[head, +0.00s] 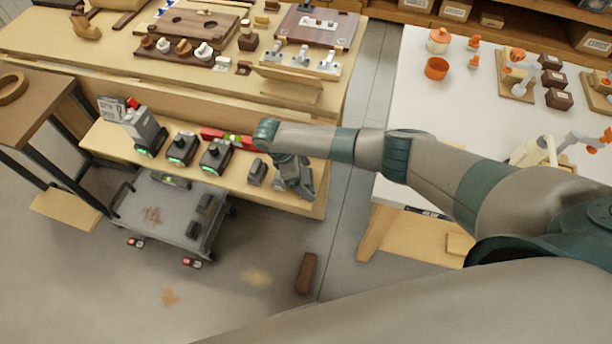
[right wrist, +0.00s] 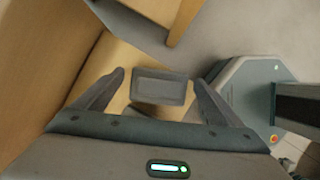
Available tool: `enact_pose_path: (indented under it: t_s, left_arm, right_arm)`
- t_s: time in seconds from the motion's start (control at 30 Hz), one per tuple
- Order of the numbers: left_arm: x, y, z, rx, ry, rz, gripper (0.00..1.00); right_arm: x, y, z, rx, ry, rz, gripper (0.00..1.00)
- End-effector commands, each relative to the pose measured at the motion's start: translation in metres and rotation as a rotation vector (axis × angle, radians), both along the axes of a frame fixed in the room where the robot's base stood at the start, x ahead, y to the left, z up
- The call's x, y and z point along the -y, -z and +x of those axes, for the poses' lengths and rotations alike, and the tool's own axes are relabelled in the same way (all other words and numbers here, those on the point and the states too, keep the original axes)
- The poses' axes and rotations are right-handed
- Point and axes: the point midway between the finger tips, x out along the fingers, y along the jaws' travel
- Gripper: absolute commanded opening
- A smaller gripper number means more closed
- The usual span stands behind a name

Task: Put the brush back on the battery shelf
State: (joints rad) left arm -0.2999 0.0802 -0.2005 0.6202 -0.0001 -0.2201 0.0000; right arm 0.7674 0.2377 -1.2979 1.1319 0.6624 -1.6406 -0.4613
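A brown oblong block (head: 306,273), which looks like the brush, lies on the floor in front of the bench; I cannot make out bristles. The battery shelf (head: 112,140) is the low wooden board under the bench, with several dark battery units on it. My right gripper (head: 294,186) is over the right end of this shelf, pointing down. In the right wrist view its fingers (right wrist: 159,82) are spread, with a grey block (right wrist: 160,88) showing between them; contact is not clear. My left gripper is not in view.
A grey cart (head: 160,205) stands before the shelf at left. Dark batteries (head: 257,170) and a red level (head: 212,134) lie on the shelf. A white table (head: 410,130) stands at right. Floor around the brown block is clear.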

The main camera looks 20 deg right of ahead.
Motion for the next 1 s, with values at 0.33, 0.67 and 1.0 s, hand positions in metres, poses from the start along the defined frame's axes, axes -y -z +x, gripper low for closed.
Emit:
enact_pose_path:
  t_s: [0.33, 0.67, 1.0]
  left_arm:
    - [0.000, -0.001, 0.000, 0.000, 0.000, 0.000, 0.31]
    - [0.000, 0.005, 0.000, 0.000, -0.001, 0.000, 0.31]
    - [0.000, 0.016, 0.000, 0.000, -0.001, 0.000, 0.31]
  right_arm:
    - [0.000, -0.002, 0.000, 0.000, 0.000, 0.000, 0.90]
    - [-0.011, -0.027, 0.003, 0.002, -0.002, 0.003, 0.90]
    - [-0.033, -0.082, 0.008, 0.003, -0.001, 0.002, 0.90]
